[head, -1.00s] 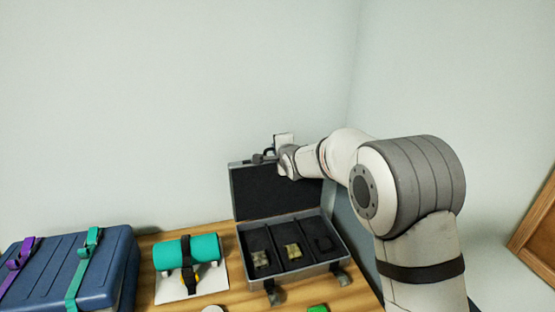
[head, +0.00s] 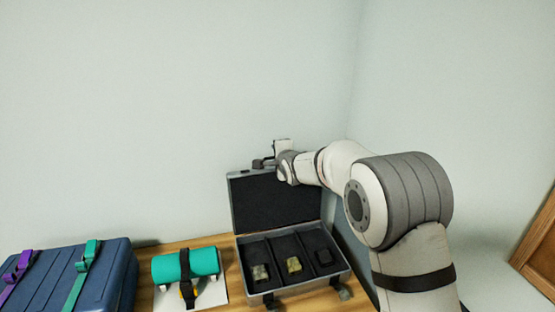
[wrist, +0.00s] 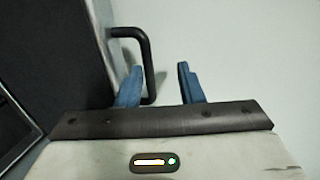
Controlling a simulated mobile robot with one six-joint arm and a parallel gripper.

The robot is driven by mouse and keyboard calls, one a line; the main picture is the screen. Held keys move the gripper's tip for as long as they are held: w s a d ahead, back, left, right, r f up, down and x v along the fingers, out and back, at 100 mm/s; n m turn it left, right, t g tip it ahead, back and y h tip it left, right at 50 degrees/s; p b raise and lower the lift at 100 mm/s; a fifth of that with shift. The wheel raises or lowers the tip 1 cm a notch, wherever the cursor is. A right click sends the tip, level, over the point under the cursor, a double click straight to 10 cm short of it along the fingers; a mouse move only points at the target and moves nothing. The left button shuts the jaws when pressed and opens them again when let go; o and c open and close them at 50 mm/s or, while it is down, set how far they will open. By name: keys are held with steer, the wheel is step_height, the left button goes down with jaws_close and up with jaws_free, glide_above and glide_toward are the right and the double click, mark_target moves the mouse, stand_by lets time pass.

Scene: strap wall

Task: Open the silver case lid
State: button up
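The silver case (head: 300,285) stands on the wooden table with its lid (head: 270,200) raised, roughly upright against the wall side. The dark lining and three compartments of the base show. My gripper (head: 268,161) is at the lid's top edge, by the black handle (head: 256,165). In the wrist view, the two blue fingers of my gripper (wrist: 158,84) are apart. The black handle (wrist: 147,62) shows beside the left finger, its bar appearing in the gap between the fingers. I cannot tell whether they touch. The lid (wrist: 70,60) fills the left of that view.
Small items (head: 293,265) lie in the case's compartments. A teal roll with a black strap (head: 205,262) sits on a white board left of the case. A blue case with purple and teal straps (head: 60,275) is further left. Walls stand close behind and to the right.

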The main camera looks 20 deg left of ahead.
steer(key=shift+s+a, duration=0.2)
steer(key=shift+s, duration=0.05)
stand_by(0.4)
steer(key=b+v, duration=0.2)
steer(key=v, duration=0.5)
steer(key=shift+s+d+b, duration=0.25)
steer(key=shift+s+b, duration=0.05)
steer(key=shift+b, duration=0.05)
steer(key=shift+s, duration=0.1)
